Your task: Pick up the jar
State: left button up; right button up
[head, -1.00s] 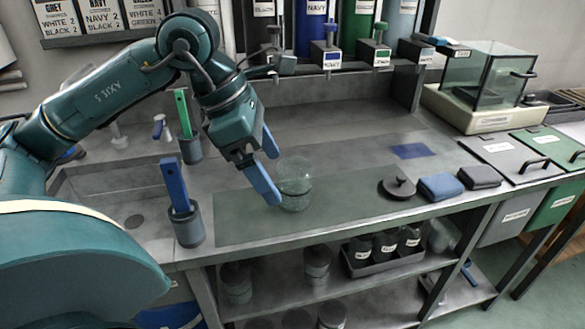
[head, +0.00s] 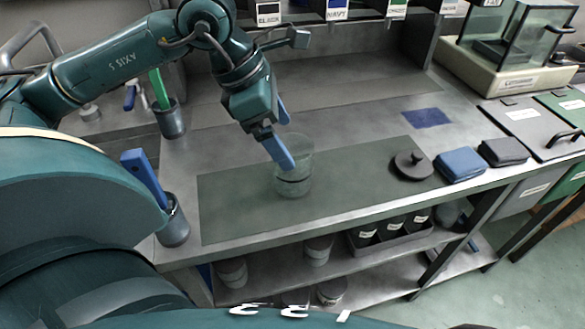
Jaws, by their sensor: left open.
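A clear glass jar (head: 295,178) stands upright on the dark green mat (head: 235,212) on the grey bench. My left gripper (head: 282,135) is open, with two blue fingers. I cannot tell whether either finger touches the glass. A round dark lid (head: 412,168) with a knob lies at the right end of the mat. My right gripper is not in view.
Cups with a blue-handled tool (head: 146,178) and a green-handled tool (head: 159,90) stand at the left. A glass-sided case (head: 515,45) stands back right.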

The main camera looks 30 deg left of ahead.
aim_at(297, 159)
pick_arm(q)
jog(key=x, duration=0.6)
jog(key=shift+d+f, duration=0.2)
jog(key=c, duration=1.2)
